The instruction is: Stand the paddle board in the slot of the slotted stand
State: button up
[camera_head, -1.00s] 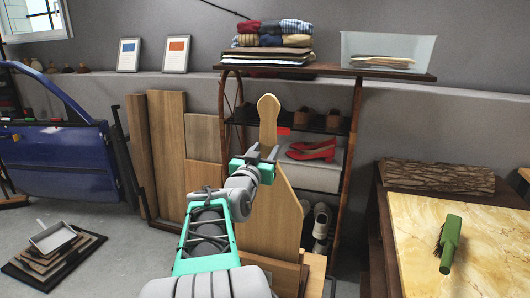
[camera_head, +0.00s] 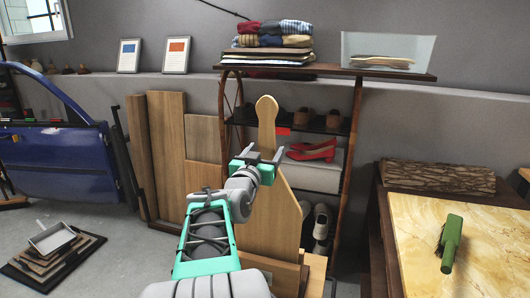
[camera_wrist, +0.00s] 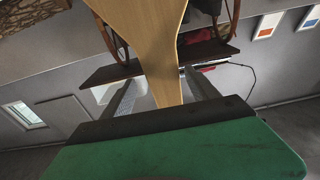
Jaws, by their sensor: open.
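The paddle board (camera_head: 274,218) is pale wood with a rounded handle end at the top and a wide body below. It stands upright in front of the shelf, its lower end at the light wooden slotted stand (camera_head: 314,271). My arm hides part of the stand, so I cannot tell how deep the board sits in the slot. My gripper (camera_head: 265,154) is open around the narrow handle. In the wrist view the board (camera_wrist: 152,45) runs between the two spread fingers, with gaps visible beside it.
A rack with red shoes (camera_head: 312,152) and folded clothes (camera_head: 273,36) stands behind. Wooden planks (camera_head: 168,150) and a blue car door (camera_head: 65,160) are at the left. A table with a green brush (camera_head: 451,240) is at the right. Grey floor shows at the left.

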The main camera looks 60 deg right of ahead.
jog(key=shift+f, duration=0.3)
jog(key=s+a, duration=0.1)
jog(key=a, duration=0.6)
jog(key=shift+a, duration=0.4)
jog(key=shift+s, duration=0.1)
